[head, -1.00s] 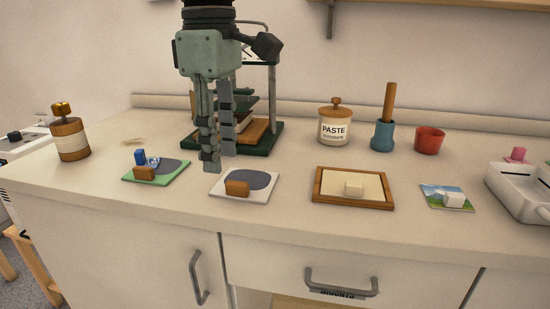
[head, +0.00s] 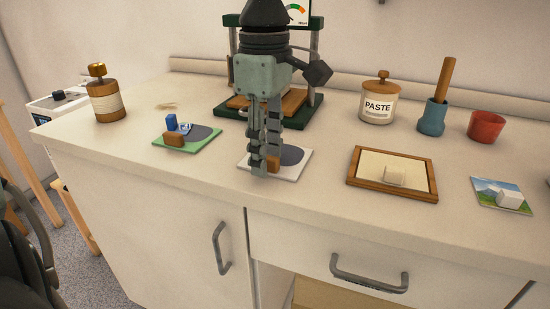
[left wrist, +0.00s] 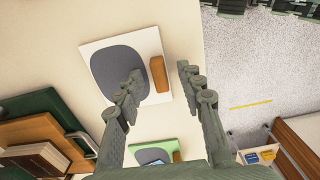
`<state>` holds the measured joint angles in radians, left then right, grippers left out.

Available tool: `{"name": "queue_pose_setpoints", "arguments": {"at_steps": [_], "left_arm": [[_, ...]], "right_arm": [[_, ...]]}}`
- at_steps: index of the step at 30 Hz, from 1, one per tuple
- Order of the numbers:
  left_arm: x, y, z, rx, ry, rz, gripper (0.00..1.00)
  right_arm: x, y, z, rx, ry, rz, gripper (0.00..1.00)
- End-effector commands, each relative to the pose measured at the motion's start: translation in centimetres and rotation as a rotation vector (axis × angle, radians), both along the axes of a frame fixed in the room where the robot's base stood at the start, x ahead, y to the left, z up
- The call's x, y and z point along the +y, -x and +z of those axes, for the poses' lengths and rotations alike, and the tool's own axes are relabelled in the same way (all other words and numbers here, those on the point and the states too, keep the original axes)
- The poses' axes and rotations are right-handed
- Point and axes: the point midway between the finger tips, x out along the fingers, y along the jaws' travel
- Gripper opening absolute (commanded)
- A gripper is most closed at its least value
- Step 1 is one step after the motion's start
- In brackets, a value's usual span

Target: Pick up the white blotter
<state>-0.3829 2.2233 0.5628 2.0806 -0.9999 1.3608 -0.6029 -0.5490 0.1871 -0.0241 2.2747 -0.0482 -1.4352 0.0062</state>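The white blotter, a flat white square (head: 292,174) with a grey oval and an orange-brown block handle, lies on the counter. It also shows in the left wrist view (left wrist: 94,48), with its handle (left wrist: 158,74) upright in the picture. My left gripper (head: 262,168) is over the blotter, pointing down, and hides part of it in the head view. In the left wrist view the left gripper (left wrist: 159,76) is open, with the handle seen between its fingertips. Whether the fingers touch the blotter is unclear. My right gripper is not in view.
A green blotter (head: 207,144) with brown and blue blocks lies left. A wooden-framed tray (head: 362,181) and a picture card (head: 484,187) lie right. Behind stand a green press (head: 300,117), a paste jar (head: 377,103), a blue pot (head: 432,119) and a red cup (head: 486,127).

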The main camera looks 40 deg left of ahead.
Motion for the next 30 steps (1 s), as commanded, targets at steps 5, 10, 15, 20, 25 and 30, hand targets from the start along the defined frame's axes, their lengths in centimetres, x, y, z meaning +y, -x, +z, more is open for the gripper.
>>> {"name": "queue_pose_setpoints", "arguments": {"at_steps": [5, 10, 15, 20, 25, 30], "left_arm": [[0.0, 0.0, 0.0, 0.000, 0.000, 0.000, 0.33], [0.0, 0.0, 0.0, 0.000, 0.000, 0.000, 0.12], [0.0, 0.0, 0.1, 0.000, 0.000, 0.000, 0.00], [0.0, 0.0, 0.1, 0.000, 0.000, 0.000, 0.00], [0.0, 0.0, 0.3, -0.001, 0.000, 0.000, 0.00], [0.0, -0.1, 1.6, -0.004, -0.001, 0.001, 0.00]], "right_arm": [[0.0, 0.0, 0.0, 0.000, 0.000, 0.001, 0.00], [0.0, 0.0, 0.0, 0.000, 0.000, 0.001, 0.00], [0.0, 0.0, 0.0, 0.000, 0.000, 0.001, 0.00], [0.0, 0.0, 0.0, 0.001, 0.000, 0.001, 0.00], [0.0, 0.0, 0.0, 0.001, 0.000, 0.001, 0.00], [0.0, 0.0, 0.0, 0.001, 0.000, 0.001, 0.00]]}}
